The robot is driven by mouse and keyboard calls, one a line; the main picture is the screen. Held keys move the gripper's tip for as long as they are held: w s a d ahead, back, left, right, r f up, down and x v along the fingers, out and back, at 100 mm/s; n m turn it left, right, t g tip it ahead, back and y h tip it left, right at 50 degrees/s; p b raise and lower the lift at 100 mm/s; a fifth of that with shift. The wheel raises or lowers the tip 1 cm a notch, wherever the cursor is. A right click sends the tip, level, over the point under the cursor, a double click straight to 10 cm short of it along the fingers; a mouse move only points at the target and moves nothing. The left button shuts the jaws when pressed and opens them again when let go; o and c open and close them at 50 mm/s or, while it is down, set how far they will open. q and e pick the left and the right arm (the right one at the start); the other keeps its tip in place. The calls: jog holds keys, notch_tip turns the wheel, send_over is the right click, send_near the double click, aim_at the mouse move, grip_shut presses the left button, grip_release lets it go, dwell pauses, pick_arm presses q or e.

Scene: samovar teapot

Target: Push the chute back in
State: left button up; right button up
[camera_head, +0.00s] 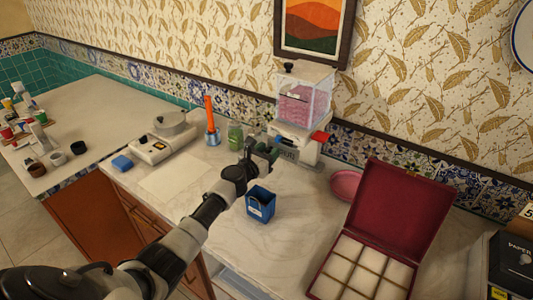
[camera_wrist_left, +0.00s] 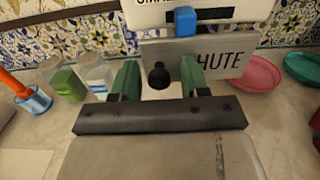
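The dispenser (camera_head: 300,143) stands against the back wall, with a clear hopper (camera_head: 303,100) of pink contents and a red handle on its right. A dark round knob (camera_wrist_left: 158,76) sticks out from the plate. My left gripper (camera_head: 268,151) is in front of the dispenser. Its green fingers (camera_wrist_left: 160,82) are apart, either side of the knob, with gaps and nothing gripped. The first part of the lettering is hidden. My right gripper is not in view.
A blue bin (camera_head: 260,207) stands on the counter below my left gripper. A green jar (camera_head: 235,134) and a blue cup with an orange stick (camera_head: 212,136) are left of the dispenser. A pink dish (camera_head: 345,185) and an open red box (camera_head: 385,220) are to the right.

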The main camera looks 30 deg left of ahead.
pick_arm(q)
jog(key=shift+s, duration=0.1)
jog(key=shift+s+a, duration=0.1)
jog(key=shift+s, duration=0.4)
jog(key=s, duration=0.3)
jog(key=s+p, duration=0.1)
jog(key=s, duration=0.5)
jog(key=shift+s+a, duration=0.3)
jog(key=shift+s, duration=0.05)
